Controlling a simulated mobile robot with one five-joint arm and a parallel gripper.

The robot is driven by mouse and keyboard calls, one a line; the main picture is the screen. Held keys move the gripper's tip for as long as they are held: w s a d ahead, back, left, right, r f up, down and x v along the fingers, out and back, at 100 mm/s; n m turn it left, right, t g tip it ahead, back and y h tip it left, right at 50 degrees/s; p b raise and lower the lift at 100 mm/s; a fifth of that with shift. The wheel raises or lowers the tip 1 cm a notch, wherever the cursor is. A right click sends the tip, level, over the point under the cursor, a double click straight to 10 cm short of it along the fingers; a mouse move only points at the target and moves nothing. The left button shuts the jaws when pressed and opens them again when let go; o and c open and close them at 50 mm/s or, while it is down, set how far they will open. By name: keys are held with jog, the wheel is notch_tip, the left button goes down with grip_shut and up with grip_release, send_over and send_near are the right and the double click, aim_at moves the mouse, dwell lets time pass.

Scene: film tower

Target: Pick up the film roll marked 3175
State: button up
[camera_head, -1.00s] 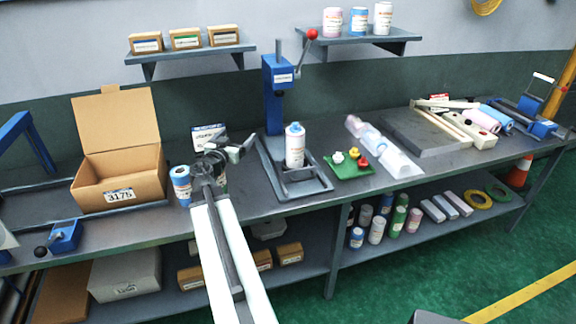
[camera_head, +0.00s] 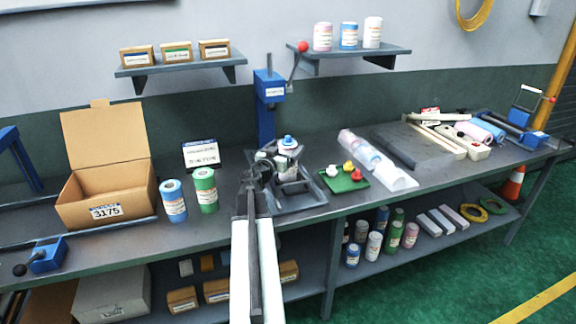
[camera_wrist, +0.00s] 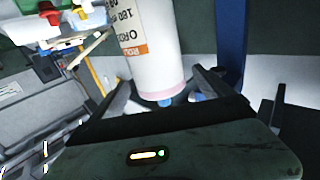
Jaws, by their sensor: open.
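The cardboard box (camera_head: 105,190) with the label 3175 stands open at the left of the bench. A blue roll (camera_head: 173,201) and a green roll (camera_head: 204,190) stand upright just right of it; their label numbers are too small to read. A white roll with a blue end (camera_head: 288,143) is on the blue press, partly hidden by my gripper (camera_head: 268,165). In the wrist view the white roll (camera_wrist: 150,45) shows an orange-and-white label, cut off, with no 3175 legible. My gripper (camera_wrist: 163,97) is open, its fingers to either side of the roll's near end; I cannot tell whether they touch it.
The blue press (camera_head: 265,110) rises behind my gripper. A green tray (camera_head: 344,181) with coloured knobs and a clear sleeve of rolls (camera_head: 375,160) lie to the right. Several rolls (camera_head: 375,244) stand on the lower shelf, and three (camera_head: 348,35) on the wall shelf.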

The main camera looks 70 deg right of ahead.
jog(key=shift+d, duration=1.05)
jog(key=shift+a, duration=0.1)
grip_shut()
jog(key=shift+r, duration=0.1)
